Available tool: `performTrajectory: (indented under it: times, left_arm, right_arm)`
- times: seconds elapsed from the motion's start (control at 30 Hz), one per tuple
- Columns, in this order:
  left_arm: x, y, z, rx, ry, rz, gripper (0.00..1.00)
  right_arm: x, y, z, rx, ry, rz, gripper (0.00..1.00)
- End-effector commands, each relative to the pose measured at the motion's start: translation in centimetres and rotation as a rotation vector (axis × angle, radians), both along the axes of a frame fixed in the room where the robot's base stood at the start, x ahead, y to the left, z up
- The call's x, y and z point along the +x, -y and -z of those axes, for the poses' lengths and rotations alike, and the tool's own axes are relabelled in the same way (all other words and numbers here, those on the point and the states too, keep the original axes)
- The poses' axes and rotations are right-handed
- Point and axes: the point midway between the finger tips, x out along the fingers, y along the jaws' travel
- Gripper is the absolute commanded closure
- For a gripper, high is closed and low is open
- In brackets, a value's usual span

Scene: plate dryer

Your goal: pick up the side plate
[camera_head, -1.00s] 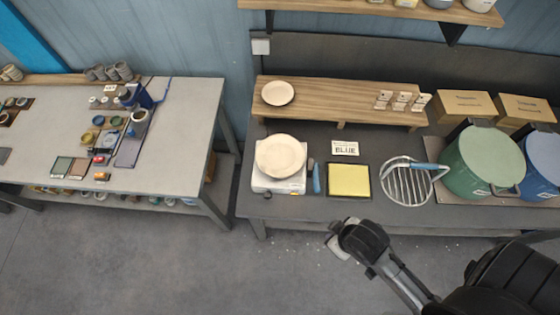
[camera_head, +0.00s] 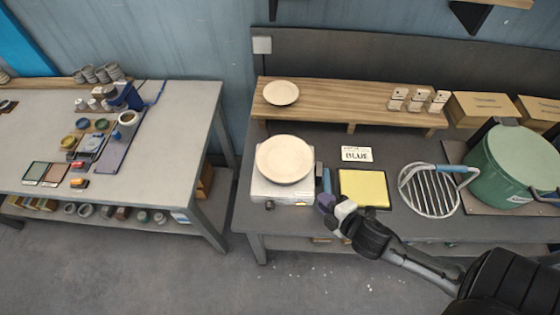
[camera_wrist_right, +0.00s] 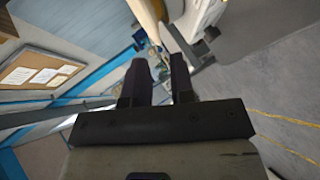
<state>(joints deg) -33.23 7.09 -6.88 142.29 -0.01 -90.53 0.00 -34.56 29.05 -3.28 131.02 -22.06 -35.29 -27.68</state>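A larger cream plate (camera_head: 284,159) lies flat on a white box-shaped device (camera_head: 285,190) near the bench's front edge. A smaller cream plate (camera_head: 281,93) lies on the left end of the wooden riser (camera_head: 345,112) behind it. My right gripper (camera_head: 335,205) is at the bench's front edge, right of the larger plate and apart from it. In the right wrist view, its two dark fingers (camera_wrist_right: 159,65) stand apart with nothing between them. A cream edge (camera_wrist_right: 148,18), probably the larger plate, shows beyond the fingertips. My left gripper is not in view.
A blue-handled tool (camera_head: 327,180) stands beside the white device. A yellow pad (camera_head: 363,188), a "BLUE" card (camera_head: 357,154), a wire rack (camera_head: 431,190) and a green pot (camera_head: 510,165) are to the right. Small cards (camera_head: 418,99) stand on the riser. A floor gap separates the left table (camera_head: 190,120).

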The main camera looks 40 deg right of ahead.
Motion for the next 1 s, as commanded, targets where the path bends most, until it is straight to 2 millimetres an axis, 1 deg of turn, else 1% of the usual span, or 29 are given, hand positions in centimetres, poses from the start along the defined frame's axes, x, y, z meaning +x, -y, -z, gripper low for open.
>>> performTrajectory:
  times: [0.1,0.23,0.5,0.6,0.7,0.93,1.0]
  left_arm:
    - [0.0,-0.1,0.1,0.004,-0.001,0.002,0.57]
    - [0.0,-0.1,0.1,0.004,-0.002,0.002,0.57]
    - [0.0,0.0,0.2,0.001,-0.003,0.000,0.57]
    - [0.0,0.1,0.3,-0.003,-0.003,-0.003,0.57]
    - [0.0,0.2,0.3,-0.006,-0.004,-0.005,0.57]
    - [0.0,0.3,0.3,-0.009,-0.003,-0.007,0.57]
    - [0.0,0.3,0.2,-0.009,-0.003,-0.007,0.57]
  right_arm:
    - [0.4,-0.7,-0.6,-0.049,0.039,-0.068,0.77]
    - [1.5,-0.7,-0.2,-0.078,0.040,-0.080,0.77]
    - [5.7,-0.6,1.3,-0.078,0.039,-0.079,0.77]
    - [6.9,-0.5,1.9,-0.077,0.038,-0.078,0.77]
    - [7.8,-0.5,2.2,-0.077,0.037,-0.080,0.77]
    - [8.8,-0.5,2.5,-0.076,0.037,-0.078,0.77]
    - [9.5,-0.4,2.7,-0.076,0.037,-0.078,0.77]
